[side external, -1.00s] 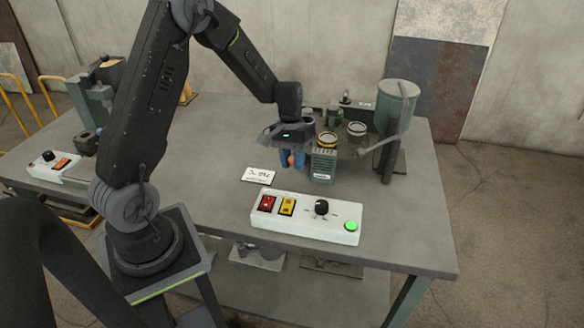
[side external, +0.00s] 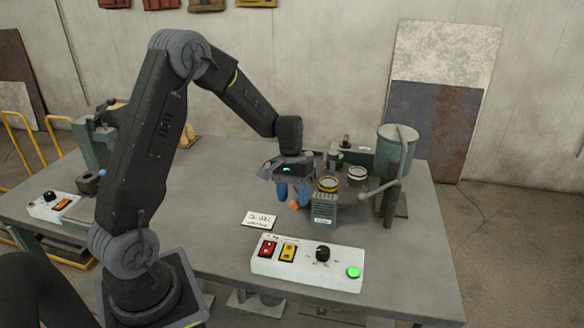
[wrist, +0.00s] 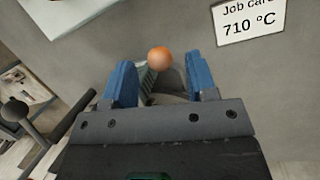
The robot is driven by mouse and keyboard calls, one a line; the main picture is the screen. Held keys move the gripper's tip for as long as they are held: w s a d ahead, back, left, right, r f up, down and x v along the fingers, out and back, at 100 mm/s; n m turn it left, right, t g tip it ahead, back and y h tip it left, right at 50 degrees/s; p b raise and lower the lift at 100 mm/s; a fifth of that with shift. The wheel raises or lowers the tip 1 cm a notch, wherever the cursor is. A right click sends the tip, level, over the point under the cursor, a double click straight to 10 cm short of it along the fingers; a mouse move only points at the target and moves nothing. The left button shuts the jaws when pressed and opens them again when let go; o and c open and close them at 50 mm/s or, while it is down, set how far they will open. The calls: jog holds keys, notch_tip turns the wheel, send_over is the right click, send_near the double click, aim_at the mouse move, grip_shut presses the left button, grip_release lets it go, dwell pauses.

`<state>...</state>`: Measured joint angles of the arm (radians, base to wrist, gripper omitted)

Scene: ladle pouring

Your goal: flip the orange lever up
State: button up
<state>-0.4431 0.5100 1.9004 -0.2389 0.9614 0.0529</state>
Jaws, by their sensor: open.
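The orange lever's round knob (side external: 293,205) sits beside the small green ribbed box (side external: 323,209) on the table. It also shows in the wrist view (wrist: 160,60), centred between the tips of my blue fingers. The lever's stem is mostly hidden, so its tilt is hard to tell. My gripper (side external: 292,194) points down over the knob, with one finger on each side of it. In the wrist view my gripper (wrist: 162,76) is open, with visible gaps between the knob and both fingers.
A white control box (side external: 307,266) with red and yellow switches, a black dial and a green button stands in front. A job card (side external: 259,220) lies to the left. Cups (side external: 357,175) and a green ladle stand (side external: 394,160) are behind and to the right.

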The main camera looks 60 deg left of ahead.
jog(key=v, duration=1.1)
jog(key=shift+r, duration=0.1)
jog(key=s+d+r+m+t+y, duration=0.3)
jog(key=s+d+r, duration=0.55)
jog(key=d, duration=0.25)
jog(key=s+d+m+t, duration=0.3)
jog(key=s+d, duration=0.3)
jog(key=s, duration=0.4)
jog(key=shift+s+f+t, duration=0.35)
jog(key=shift+f+t, duration=0.05)
jog(key=shift+f, duration=0.05)
jog(key=shift+d, duration=0.1)
